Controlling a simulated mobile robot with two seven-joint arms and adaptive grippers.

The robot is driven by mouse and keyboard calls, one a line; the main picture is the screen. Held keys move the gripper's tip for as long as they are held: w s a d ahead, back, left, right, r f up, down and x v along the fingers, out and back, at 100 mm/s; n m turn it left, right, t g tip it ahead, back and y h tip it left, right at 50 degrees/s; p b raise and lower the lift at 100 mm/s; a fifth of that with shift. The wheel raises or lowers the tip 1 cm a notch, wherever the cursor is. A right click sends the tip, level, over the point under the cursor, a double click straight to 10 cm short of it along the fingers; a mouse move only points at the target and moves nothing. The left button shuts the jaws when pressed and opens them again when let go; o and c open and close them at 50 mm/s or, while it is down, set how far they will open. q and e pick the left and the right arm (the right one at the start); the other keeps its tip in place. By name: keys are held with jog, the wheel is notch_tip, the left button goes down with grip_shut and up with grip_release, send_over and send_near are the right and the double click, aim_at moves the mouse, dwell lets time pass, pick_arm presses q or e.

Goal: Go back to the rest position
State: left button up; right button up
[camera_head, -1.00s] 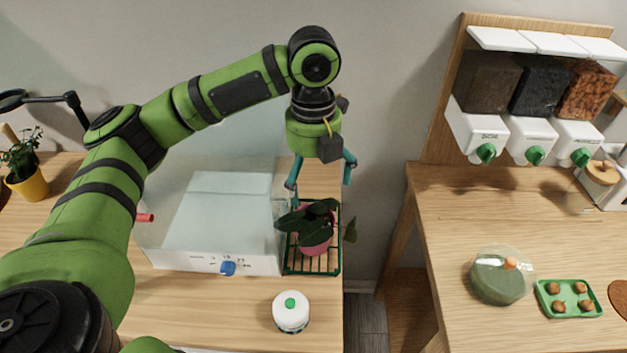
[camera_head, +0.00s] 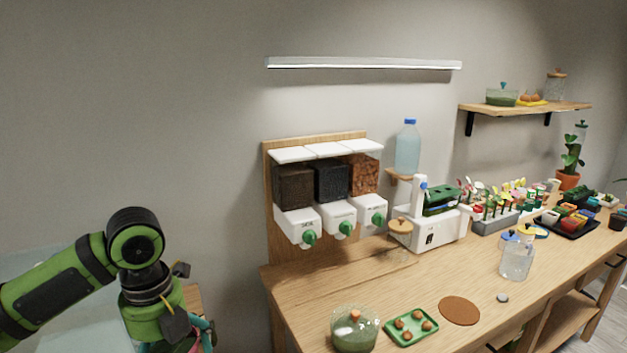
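My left gripper (camera_head: 177,343) is at the bottom left of the head view, with its arm coming in from the left. Its teal fingers look spread apart, and their tips run off the lower edge of the picture. My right gripper is not in view. The potted plant on the green rack is out of the picture.
A wooden bench (camera_head: 405,286) fills the right side. It holds a dispenser rack (camera_head: 330,200), a glass jar of green stuff (camera_head: 355,332), a green tray (camera_head: 411,327), a brown disc (camera_head: 459,310) and a white machine (camera_head: 437,228). A wall shelf (camera_head: 525,107) hangs at right.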

pick_arm(q)
jog(key=s+d+f+n+t+h, duration=0.15)
jog(key=s+d+f+n, duration=0.25)
jog(key=d+f+n, duration=0.4)
jog(key=s+d+f+n+t+h, duration=0.1)
jog(key=s+d+f+n+h, duration=0.2)
jog(key=d+f+n, duration=0.5)
jog(key=s+a+f+n+y, duration=0.4)
jog(key=s+a+f+n, duration=0.5)
jog(key=s+a+n, duration=0.45)
jog(key=s+f+x, duration=0.1)
jog(key=s+x, duration=0.1)
jog(key=x, duration=0.9)
jog(key=s+a+x, duration=0.1)
jog(key=s+x, duration=0.2)
jog(key=x, duration=0.8)
jog(key=s+a+f+m+g, duration=0.1)
jog(key=s+a+f, duration=0.1)
jog(key=s+f, duration=1.2)
jog(key=shift+s+a+f, duration=0.2)
jog(key=shift+s+a, duration=0.05)
jog(key=shift+s, duration=0.6)
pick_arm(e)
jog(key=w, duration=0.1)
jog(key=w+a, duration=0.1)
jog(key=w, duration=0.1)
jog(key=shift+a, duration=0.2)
pick_arm(q)
jog(key=shift+y, duration=0.25)
